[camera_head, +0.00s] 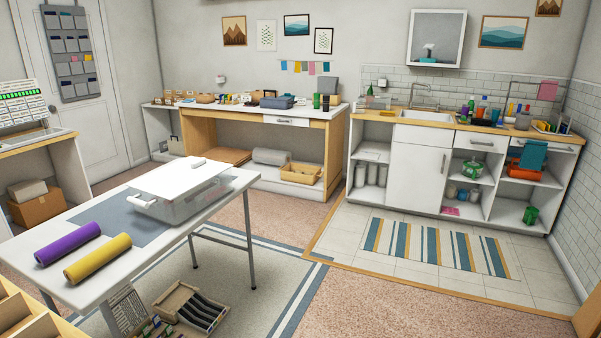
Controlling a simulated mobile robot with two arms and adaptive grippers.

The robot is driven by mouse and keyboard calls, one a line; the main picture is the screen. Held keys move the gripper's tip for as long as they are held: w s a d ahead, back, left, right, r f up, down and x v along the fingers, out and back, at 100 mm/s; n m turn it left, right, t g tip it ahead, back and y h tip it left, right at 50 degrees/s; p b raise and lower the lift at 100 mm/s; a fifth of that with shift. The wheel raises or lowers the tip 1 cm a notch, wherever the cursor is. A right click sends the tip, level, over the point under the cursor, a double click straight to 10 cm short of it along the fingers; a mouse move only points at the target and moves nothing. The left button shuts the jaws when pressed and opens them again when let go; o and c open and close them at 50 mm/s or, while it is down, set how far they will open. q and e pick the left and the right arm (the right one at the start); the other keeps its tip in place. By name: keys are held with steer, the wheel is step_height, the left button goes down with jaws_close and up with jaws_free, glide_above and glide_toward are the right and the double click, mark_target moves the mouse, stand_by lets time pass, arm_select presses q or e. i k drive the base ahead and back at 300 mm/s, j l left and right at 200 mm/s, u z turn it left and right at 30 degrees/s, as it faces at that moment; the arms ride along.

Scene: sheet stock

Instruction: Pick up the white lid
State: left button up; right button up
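A flat white lid (180,178) lies on top of a translucent storage box (185,208) on the white table at the left. The lid covers the box opening, so the inside from above is hidden. A small pale object (198,162) sits at the lid's far edge; I cannot tell what it is. Neither of my grippers is in view.
The table (85,290) also holds a purple roll (68,244), a yellow roll (97,258) and a grey-blue mat (118,220). An open tray (190,306) is below the table's front edge. Carpet and a striped rug (435,246) lie clear to the right.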

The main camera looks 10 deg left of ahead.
mark_target(169, 182)
steer(key=i, duration=0.6)
steer(key=i+l+u, duration=0.1)
steer(key=i, duration=0.45)
steer(key=i+l, duration=0.15)
steer(key=i, duration=0.45)
